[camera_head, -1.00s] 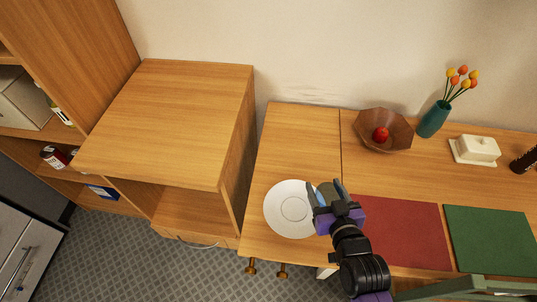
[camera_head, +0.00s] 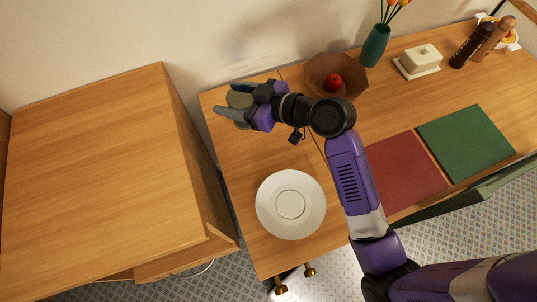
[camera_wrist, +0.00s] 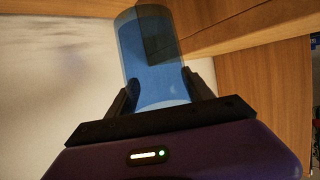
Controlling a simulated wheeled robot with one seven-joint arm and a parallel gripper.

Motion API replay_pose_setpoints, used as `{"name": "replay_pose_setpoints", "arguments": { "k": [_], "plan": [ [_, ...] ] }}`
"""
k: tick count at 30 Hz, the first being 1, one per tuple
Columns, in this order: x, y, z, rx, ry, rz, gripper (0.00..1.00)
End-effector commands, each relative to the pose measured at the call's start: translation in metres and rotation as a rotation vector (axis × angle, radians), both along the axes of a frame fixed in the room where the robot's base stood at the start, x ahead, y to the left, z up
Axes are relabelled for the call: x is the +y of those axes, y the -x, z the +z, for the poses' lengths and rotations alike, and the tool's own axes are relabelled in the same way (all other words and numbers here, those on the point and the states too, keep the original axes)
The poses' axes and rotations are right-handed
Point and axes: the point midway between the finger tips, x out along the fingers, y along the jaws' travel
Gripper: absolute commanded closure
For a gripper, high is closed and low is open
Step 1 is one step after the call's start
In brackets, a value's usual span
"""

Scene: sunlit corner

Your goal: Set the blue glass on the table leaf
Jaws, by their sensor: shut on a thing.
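The blue glass (camera_wrist: 152,62) is a clear blue tumbler between the two fingers of my gripper in the wrist view. In the head view my gripper (camera_head: 236,104) is shut on the glass (camera_head: 240,98), which looks greyish there and is partly hidden by the fingers. The gripper is over the back left part of the table leaf (camera_head: 235,150), the left section of the wooden table beyond a seam. I cannot tell whether the glass touches the leaf. A white plate (camera_head: 291,204) lies on the front of the leaf.
A wooden cabinet (camera_head: 105,160) stands left of the leaf, with a narrow gap. A brown bowl (camera_head: 350,78) with a red apple (camera_head: 333,82) is right of my gripper. A teal vase (camera_head: 375,46), butter dish (camera_head: 417,61), red mat (camera_head: 404,172) and green mat (camera_head: 465,143) are farther right.

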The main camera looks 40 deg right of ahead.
Motion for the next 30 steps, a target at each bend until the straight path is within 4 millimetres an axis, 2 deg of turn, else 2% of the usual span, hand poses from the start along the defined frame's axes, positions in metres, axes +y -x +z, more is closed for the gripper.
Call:
{"name": "replay_pose_setpoints", "arguments": {
  "k": [3,7,12,15,17,20,30],
  "plan": [
    [0.001,0.009,0.028,-0.009,0.006,0.142,0.90],
    [0.006,0.025,0.050,-0.006,0.005,0.286,0.90],
    [0.008,0.043,0.066,0.000,0.003,0.409,0.90],
    [0.010,0.049,0.066,0.003,0.000,0.441,0.90],
    [0.010,0.050,0.060,0.005,-0.003,0.448,0.90],
    [0.010,0.051,0.040,0.009,-0.007,0.448,0.90],
    [0.010,0.050,-0.043,0.009,-0.006,0.445,0.90]
  ]
}}
